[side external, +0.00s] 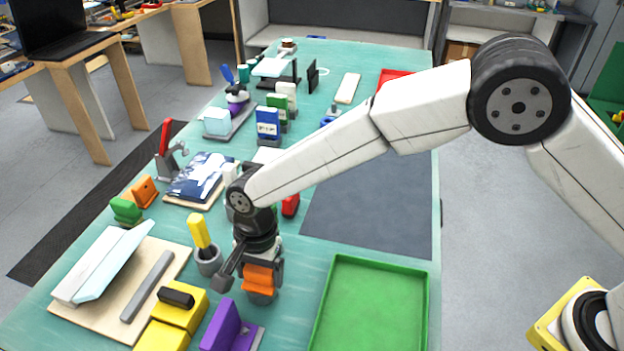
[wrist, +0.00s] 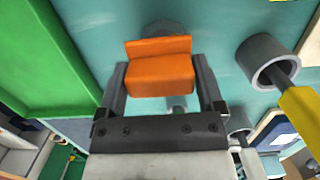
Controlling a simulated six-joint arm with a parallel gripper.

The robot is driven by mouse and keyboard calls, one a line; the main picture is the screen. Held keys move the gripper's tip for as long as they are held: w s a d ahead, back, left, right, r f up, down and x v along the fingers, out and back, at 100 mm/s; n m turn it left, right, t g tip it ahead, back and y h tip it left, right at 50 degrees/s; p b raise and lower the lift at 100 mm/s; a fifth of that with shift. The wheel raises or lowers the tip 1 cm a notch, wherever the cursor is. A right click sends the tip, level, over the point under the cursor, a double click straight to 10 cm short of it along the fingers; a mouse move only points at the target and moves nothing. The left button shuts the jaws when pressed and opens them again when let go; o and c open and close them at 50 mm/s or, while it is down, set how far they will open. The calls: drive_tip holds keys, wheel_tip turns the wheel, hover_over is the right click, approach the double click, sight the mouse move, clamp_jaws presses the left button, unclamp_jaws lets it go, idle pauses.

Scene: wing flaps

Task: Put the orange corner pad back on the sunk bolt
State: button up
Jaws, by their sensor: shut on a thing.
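My gripper (wrist: 164,88) is shut on an orange corner pad (wrist: 160,72), with one finger on each side of it. In the side view the pad (side external: 259,276) hangs under my wrist, low over the front part of the table, with its orange face toward the camera. A grey round piece (side external: 262,298) shows just below the pad; its edge also shows behind the pad in the wrist view (wrist: 165,27). I cannot tell whether the pad touches it. I cannot make out the sunk bolt clearly.
A green tray (side external: 372,262) is right of my gripper. A grey cup (side external: 208,262) with a yellow-handled tool, a purple bracket (side external: 224,326) and yellow blocks (side external: 182,306) stand to the left. A board (side external: 178,262) carries a pale wing-like panel. Another orange block (side external: 145,190) sits farther left.

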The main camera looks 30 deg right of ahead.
drive_tip(key=shift+f, duration=0.4)
drive_tip(key=o, duration=0.9)
drive_tip(key=shift+o, duration=0.2)
drive_tip(key=shift+r, duration=0.15)
wheel_tip(320, 180, up, 13)
drive_tip(key=w+d, duration=0.1)
drive_tip(key=shift+d, duration=0.1)
